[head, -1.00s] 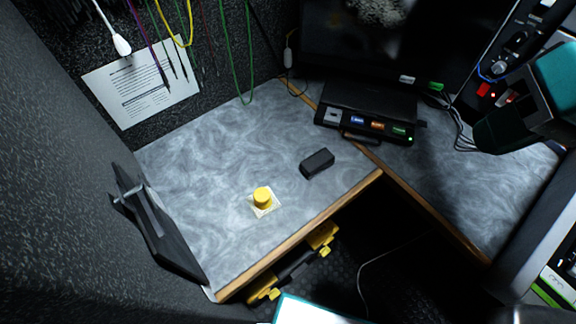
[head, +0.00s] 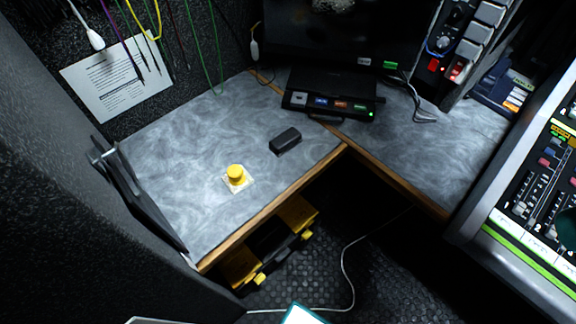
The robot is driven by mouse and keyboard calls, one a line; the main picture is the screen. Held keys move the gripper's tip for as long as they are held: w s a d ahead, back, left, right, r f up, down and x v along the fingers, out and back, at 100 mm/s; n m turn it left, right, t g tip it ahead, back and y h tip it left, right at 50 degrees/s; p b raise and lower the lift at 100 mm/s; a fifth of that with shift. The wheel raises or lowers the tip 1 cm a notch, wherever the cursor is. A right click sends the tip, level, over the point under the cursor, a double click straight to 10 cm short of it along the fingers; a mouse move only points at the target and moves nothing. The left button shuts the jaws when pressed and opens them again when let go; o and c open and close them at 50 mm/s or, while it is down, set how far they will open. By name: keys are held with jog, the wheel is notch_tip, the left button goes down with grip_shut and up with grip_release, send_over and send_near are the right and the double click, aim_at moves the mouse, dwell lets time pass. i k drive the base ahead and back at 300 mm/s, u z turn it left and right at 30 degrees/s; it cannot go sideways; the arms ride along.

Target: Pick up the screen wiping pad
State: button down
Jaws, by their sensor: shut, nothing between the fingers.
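A yellow round knob on a pale square base, which looks like the screen wiping pad (head: 236,175), sits on the left part of the grey marbled desk (head: 190,150), near its wood-edged front. Its base lies flat on the desk and the knob points up. Nothing touches it. My gripper is not in the head view, so its place relative to the pad does not show. A teal-edged pale part at the bottom edge may be mine.
A small black block (head: 285,140) lies right of the pad. A black box with coloured buttons (head: 328,100) stands behind. A black bracket-like panel (head: 140,190) leans at the left edge. A yellow-and-black case (head: 270,245) is below the desk. A mixing console (head: 535,190) stands right.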

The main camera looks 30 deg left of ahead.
aim_at(236, 178)
jog(key=z, duration=0.3)
jog(key=i, duration=0.4)
jog(key=u, duration=2.3)
